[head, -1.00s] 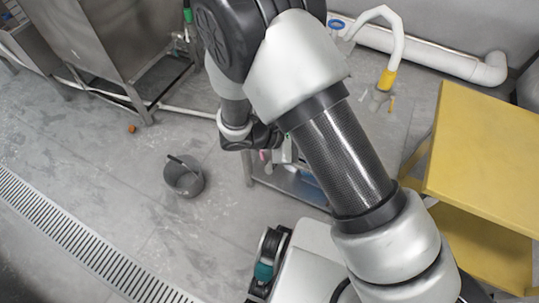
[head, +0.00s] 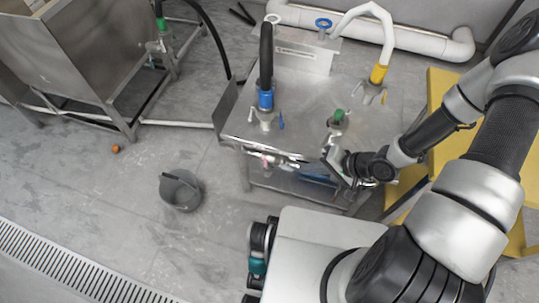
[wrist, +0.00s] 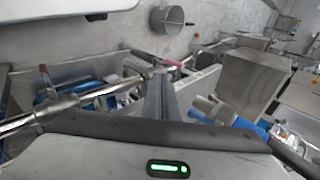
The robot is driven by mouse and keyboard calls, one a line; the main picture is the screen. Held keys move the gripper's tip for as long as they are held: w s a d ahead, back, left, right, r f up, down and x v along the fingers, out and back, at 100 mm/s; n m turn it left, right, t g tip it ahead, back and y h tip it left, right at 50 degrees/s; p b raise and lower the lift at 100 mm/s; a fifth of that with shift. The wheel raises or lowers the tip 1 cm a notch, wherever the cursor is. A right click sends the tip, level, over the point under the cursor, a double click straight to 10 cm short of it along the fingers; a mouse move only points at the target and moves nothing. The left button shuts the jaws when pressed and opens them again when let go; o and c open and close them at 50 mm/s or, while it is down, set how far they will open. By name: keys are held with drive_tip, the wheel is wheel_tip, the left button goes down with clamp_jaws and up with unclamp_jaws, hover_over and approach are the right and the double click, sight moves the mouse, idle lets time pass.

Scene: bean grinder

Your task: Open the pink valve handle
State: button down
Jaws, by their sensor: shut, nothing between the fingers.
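The pink valve handle (head: 265,161) is small, at the front edge of the steel bench in the head view, on a horizontal pipe. It also shows in the wrist view (wrist: 173,63), just beyond and slightly right of the fingertips. My gripper (head: 332,157) is at the bench's front edge, to the right of the pink handle and apart from it. In the wrist view my gripper's fingers (wrist: 160,75) are together and empty, beside the pipe (wrist: 75,99). Whether the fingers touch the pipe cannot be told.
The steel bench (head: 300,105) carries a blue fitting (head: 266,98) with a black hose, a green fitting (head: 338,116) and a yellow one (head: 378,75). A yellow table (head: 434,105) stands close on the right. A grey bucket (head: 181,190) stands on open floor.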

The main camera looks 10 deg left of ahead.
drive_tip(key=b, duration=0.4)
approach(265, 162)
drive_tip(key=d+x, duration=0.1)
drive_tip(key=x, duration=0.5)
drive_tip(key=shift+f+m, duration=0.3)
drive_tip(key=shift+f, duration=0.15)
drive_tip(key=shift+w+a, duration=0.2)
